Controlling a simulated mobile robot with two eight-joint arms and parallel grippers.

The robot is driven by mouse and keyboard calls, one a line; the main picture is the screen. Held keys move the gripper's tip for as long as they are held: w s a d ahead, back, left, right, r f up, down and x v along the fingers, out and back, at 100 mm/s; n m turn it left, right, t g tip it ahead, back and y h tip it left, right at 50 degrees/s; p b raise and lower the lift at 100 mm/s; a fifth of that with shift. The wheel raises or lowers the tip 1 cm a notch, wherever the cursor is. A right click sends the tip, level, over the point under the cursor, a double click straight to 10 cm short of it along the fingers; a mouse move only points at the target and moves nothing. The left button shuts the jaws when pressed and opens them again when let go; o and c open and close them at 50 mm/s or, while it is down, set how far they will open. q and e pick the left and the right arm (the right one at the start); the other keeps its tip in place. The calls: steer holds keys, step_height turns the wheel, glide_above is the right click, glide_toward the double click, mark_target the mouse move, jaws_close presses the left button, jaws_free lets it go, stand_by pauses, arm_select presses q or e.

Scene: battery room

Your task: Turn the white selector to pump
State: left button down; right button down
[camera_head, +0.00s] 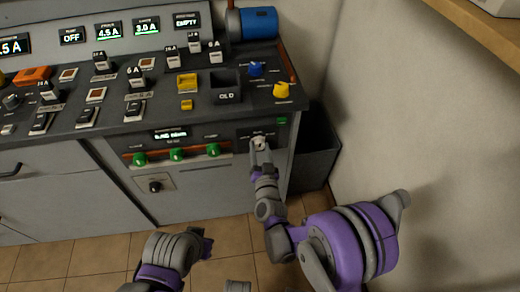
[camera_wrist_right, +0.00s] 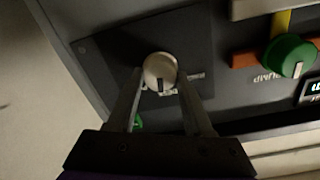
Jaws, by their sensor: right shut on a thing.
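The white selector (camera_head: 258,141) is a small round knob on a dark panel at the right end of the console's lower front. In the right wrist view the white selector (camera_wrist_right: 158,68) shows close, with a dark pointer mark at its lower edge in that picture. My right gripper (camera_head: 259,149) is at the selector, and in the wrist view its two fingers (camera_wrist_right: 160,78) stand on either side of the knob, shut on it. The labels around the knob are partly covered or too small to read.
Several green knobs (camera_head: 177,154) sit left of the selector; a green knob (camera_wrist_right: 289,56) near a "PUMP" label shows in the wrist view. A dark bin (camera_head: 315,155) stands right of the console, beside the wall. A yellow knob (camera_head: 281,90) is on the sloped top above.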

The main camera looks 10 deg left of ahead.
steer(key=m+b, duration=0.1)
steer(key=m, duration=0.4)
steer(key=shift+f+b, duration=0.1)
steer(key=shift+b, duration=0.2)
steer(key=shift+d+m+g+b, duration=0.1)
steer(key=shift+m+g+b, duration=0.4)
steer(key=shift+m, duration=1.9)
steer(key=shift+c, duration=1.5)
jaws_free()
steer(key=shift+t, duration=0.3)
steer(key=v, duration=1)
steer(key=shift+s+d, duration=0.2)
steer(key=shift+s, duration=0.15)
